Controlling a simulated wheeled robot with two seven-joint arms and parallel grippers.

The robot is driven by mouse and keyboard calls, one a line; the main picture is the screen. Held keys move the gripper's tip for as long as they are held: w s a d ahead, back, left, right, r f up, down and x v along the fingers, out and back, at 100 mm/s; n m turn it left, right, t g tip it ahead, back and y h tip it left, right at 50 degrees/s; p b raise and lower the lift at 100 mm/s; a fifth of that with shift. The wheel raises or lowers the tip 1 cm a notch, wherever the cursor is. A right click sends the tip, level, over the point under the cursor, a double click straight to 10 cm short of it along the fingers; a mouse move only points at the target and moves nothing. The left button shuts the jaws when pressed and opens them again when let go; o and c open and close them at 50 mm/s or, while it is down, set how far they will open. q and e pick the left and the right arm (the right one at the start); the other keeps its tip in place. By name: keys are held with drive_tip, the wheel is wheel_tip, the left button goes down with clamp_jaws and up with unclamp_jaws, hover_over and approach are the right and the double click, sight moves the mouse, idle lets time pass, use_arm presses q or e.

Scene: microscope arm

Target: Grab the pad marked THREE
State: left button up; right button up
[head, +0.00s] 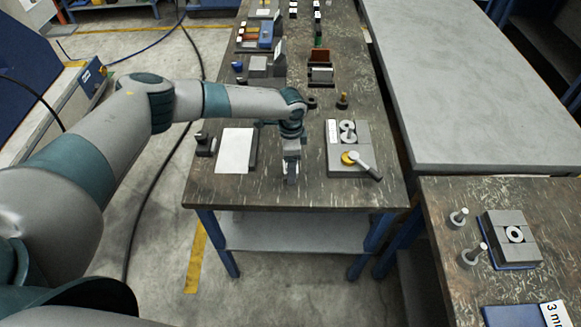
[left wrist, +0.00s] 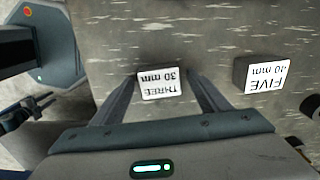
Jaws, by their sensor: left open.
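The pad marked THREE (left wrist: 160,86) is a small dark block with a white label reading THREE 30 mm, upside down in the left wrist view. It appears between the two fingers of my left gripper (left wrist: 164,82), near their tips. The gripper is open and I see no clear contact with the pad. In the head view my left gripper (head: 291,174) points down over the near part of the dark workbench (head: 235,190). The pad cannot be made out there. My right gripper is not in view.
A pad marked FIVE (left wrist: 265,75) stands to the right of THREE in the left wrist view. In the head view, a white sheet on a plate (head: 236,150) lies left of the gripper, and a grey fixture with rings (head: 340,133) stands right of it.

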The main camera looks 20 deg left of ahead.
use_arm(q)
drive_tip(key=c, duration=1.7)
drive_tip(key=shift+r, duration=0.15)
drive_tip(key=shift+w+r+b, duration=0.1)
drive_tip(key=shift+r+b, duration=0.35)
drive_tip(key=shift+r, duration=0.15)
wheel_tip(320, 180, up, 2)
drive_tip(key=shift+r+b, duration=0.15)
drive_tip(key=shift+b, duration=0.45)
drive_tip(key=shift+s+d+r+b, duration=0.7)
drive_tip(key=shift+d+r, duration=0.5)
drive_tip(key=shift+d, duration=0.6)
drive_tip(key=shift+s+d+r+b, duration=0.5)
drive_tip(key=shift+s+d+r, duration=0.35)
drive_tip(key=shift+d+r, duration=0.7)
drive_tip(key=shift+s+d+r+b, duration=0.6)
drive_tip(key=shift+s+d+r, duration=0.25)
drive_tip(key=shift+d, duration=1.2)
drive_tip(key=shift+w, duration=0.1)
